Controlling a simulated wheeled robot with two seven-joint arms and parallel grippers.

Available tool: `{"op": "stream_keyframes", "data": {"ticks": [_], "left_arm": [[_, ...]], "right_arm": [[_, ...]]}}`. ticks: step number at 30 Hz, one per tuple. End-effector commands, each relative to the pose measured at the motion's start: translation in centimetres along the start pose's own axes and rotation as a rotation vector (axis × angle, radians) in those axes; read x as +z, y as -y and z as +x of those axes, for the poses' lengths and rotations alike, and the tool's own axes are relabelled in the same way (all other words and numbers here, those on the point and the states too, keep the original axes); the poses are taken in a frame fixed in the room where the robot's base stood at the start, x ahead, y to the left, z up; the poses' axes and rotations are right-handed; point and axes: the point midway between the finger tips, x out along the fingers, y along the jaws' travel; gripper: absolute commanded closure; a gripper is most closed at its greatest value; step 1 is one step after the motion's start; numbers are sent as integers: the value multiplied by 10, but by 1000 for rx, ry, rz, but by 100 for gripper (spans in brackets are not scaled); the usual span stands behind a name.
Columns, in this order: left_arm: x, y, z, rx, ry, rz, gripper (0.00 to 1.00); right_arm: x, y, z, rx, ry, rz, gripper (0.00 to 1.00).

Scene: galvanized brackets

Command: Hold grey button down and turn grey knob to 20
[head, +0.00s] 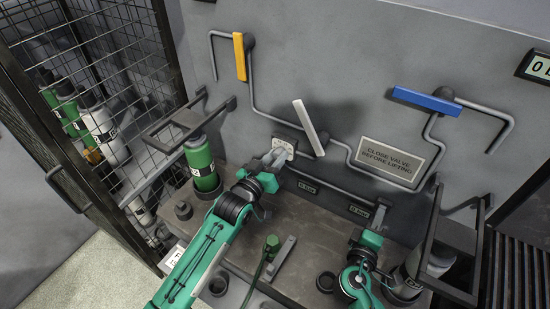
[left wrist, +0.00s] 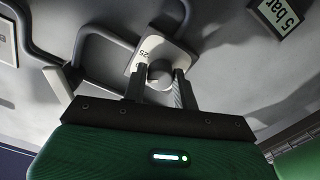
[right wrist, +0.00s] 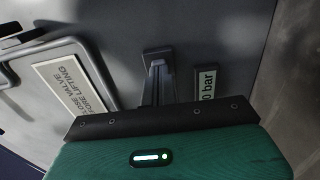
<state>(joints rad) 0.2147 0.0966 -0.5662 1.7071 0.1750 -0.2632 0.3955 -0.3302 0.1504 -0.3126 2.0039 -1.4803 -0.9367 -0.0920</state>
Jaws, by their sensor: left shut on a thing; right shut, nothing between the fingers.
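The grey knob (left wrist: 160,75) sits on a pale dial plate (left wrist: 178,55) on the wall; the number 25 is readable beside it, but the pointer's setting cannot be read. The plate also shows in the head view (head: 284,146). My left gripper (head: 275,158) is shut on the knob, one finger on each side in the left wrist view (left wrist: 160,85). My right gripper (head: 379,213) is shut and empty, its fingertips (right wrist: 158,68) at a small dark grey housing (right wrist: 156,53) on the wall. The grey button is not clearly visible there; whether it is pressed cannot be told.
Yellow (head: 240,57), white (head: 309,128) and blue (head: 427,101) handles stand on wall pipes above. A green cylinder (head: 202,165) stands left, beside a mesh cage (head: 110,60). A bracket (head: 281,258) lies on the bench.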

Motion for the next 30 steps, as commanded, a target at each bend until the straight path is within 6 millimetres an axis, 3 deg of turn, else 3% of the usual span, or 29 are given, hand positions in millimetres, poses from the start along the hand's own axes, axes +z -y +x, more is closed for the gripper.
{"op": "stream_keyframes", "data": {"ticks": [15,16,19,30], "left_arm": [[0,0,0,-1,1,21,94],[0,0,0,-1,1,21,69],[0,0,0,-1,1,21,50],[0,0,-5,0,0,20,50]], "right_arm": [[0,0,0,0,1,0,100],[0,0,0,0,1,0,100],[0,0,0,0,1,0,100],[0,0,0,0,1,0,100]]}}
